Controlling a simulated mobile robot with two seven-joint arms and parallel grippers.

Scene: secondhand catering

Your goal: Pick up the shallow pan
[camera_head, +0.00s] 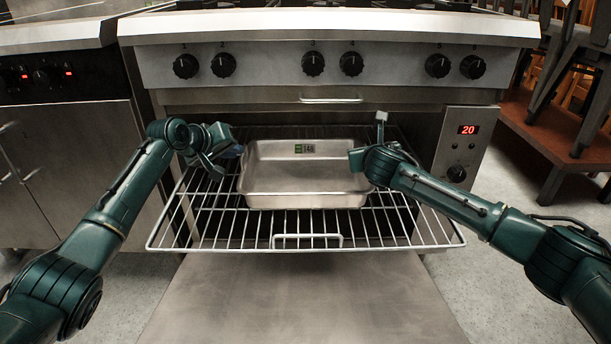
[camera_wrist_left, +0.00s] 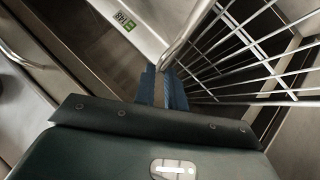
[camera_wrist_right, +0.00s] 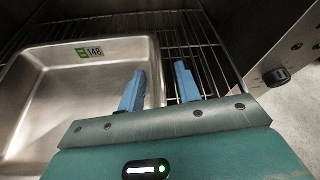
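The shallow pan (camera_head: 305,181) is a rectangular metal tray with a green-and-white label, resting level on a pulled-out oven rack (camera_head: 277,245). My left gripper (camera_head: 229,154) is at the pan's left rim. In the left wrist view its blue fingers (camera_wrist_left: 165,88) are close together with the pan's rim (camera_wrist_left: 188,32) between them.
The oven's knob panel (camera_head: 330,65) overhangs the rack at the back. A control panel (camera_head: 464,146) showing 20 stands right of the opening. The lowered oven door (camera_head: 300,300) lies below the rack, bare. Dark stacked furniture (camera_head: 570,110) is at far right.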

